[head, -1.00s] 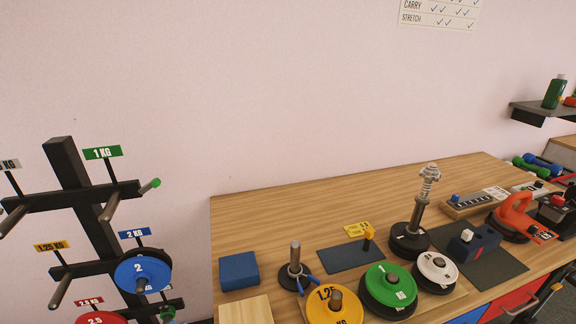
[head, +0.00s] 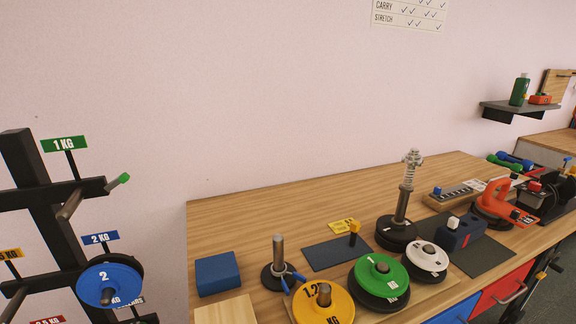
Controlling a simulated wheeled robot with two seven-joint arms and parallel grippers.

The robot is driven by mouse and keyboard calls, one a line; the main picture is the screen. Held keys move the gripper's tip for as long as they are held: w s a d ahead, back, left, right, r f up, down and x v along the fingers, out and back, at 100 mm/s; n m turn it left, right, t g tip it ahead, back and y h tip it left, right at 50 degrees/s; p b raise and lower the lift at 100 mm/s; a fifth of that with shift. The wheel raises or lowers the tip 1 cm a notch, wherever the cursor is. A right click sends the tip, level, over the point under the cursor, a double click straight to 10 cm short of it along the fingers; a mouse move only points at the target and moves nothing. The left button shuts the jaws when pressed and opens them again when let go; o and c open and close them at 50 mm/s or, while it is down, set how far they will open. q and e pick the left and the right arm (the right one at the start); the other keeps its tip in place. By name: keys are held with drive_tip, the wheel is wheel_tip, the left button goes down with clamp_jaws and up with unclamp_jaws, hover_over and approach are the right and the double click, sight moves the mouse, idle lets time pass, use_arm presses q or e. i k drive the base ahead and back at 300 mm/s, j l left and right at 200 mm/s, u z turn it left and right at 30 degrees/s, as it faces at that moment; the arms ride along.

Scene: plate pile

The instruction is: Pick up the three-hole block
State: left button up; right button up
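A dark navy block (head: 467,235) stands on a dark grey mat (head: 487,257) at the right of the wooden table. A white-topped peg stands at its left end, and a dark opening shows in its top. I cannot count its holes clearly, but it looks like the three-hole block. It sits behind the white disc and right of the spring post. Neither of my grippers shows in the head view.
A plate rack (head: 40,200) stands left. The table's back left is clear.

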sight(470, 227)
drive_tip(key=z, duration=1.4)
drive_tip(key=i+l+u, duration=0.6)
drive_tip(key=i+l, duration=0.05)
drive_tip(key=l, duration=0.05)
